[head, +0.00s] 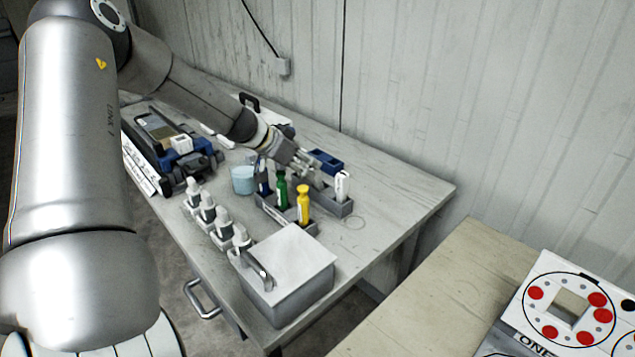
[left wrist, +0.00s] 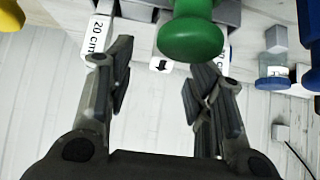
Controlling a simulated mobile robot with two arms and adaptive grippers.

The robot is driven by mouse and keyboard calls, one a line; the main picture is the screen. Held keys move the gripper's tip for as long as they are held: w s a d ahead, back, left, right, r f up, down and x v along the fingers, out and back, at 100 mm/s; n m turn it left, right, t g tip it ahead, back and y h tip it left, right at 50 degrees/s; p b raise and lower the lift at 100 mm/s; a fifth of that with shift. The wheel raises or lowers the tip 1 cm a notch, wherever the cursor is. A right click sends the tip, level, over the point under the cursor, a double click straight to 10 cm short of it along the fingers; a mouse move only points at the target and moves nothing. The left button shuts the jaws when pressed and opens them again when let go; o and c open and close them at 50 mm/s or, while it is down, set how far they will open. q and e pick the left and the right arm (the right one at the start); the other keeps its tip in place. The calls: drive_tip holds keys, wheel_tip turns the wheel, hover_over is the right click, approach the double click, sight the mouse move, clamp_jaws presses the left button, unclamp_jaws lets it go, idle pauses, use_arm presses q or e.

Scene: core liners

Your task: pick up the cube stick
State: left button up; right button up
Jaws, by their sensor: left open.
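I cannot tell for certain which item is the cube stick. A grey rack (head: 345,208) on the table holds upright handles: green (head: 281,190), yellow (head: 303,204), dark blue (head: 263,180) and a white piece (head: 342,186). My left gripper (head: 310,168) is over the rack's far side, beside the white piece. In the left wrist view its open, empty fingers (left wrist: 163,65) point towards the rack. The green knob (left wrist: 192,38) is close to the right finger there, and a "20 cm" label (left wrist: 97,37) is by the left finger.
A light blue cup (head: 243,180), several white dropper bottles (head: 208,208) and a lidded white box (head: 288,255) stand near the rack. A dark device (head: 165,145) is at left. The table's right end is clear. A second table (head: 450,280) holds a red-dotted white board (head: 565,310).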

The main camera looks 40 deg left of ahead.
sight(309, 167)
use_arm(q)
drive_tip(key=shift+w+f, duration=0.2)
drive_tip(key=shift+f, duration=0.05)
drive_tip(key=x, duration=0.3)
drive_tip(key=shift+w+a+f, duration=0.2)
drive_tip(key=shift+w+f, duration=0.05)
drive_tip(key=shift+w, duration=0.1)
drive_tip(key=shift+w+d+f, duration=0.1)
drive_tip(key=shift+w+f, duration=0.15)
drive_tip(key=shift+w, duration=0.1)
use_arm(e)
drive_tip(key=shift+w+f, duration=0.1)
drive_tip(key=shift+w, duration=0.05)
use_arm(q)
clamp_jaws()
use_arm(e)
drive_tip(key=shift+w+a, duration=0.1)
drive_tip(key=shift+w, duration=0.1)
